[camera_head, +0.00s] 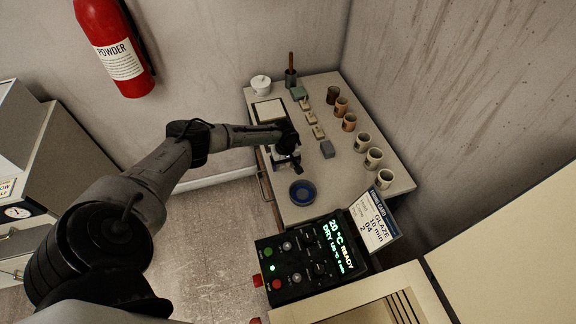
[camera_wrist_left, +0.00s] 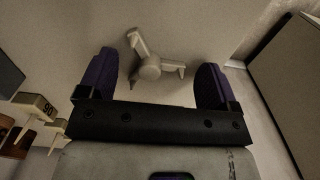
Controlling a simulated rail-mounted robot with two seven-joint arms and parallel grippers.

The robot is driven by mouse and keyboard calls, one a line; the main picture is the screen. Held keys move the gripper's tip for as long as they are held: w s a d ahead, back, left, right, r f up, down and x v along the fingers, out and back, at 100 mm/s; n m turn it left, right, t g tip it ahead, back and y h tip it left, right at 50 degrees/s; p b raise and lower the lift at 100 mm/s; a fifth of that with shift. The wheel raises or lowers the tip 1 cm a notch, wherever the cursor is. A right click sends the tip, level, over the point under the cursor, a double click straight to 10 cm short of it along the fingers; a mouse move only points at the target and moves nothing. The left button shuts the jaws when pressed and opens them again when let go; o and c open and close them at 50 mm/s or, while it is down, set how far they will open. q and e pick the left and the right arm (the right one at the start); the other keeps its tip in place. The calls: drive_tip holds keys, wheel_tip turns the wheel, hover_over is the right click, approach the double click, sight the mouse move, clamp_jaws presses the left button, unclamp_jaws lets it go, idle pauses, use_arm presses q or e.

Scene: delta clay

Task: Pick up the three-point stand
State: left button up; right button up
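The three-point stand (camera_wrist_left: 150,68) is a pale grey piece with three arms around a round hub. In the left wrist view it lies on the table top between and just beyond my two purple fingertips, apparently not gripped. My left gripper (camera_head: 287,166) is open, over the left part of the table in the head view. The gripper and wrist hide the stand there, so I cannot make it out. The height of the fingers above the table is hard to tell. My right gripper is not in view.
A control box (camera_head: 310,262) stands at the near end.

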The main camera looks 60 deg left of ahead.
use_arm(q)
drive_tip(key=c, duration=1)
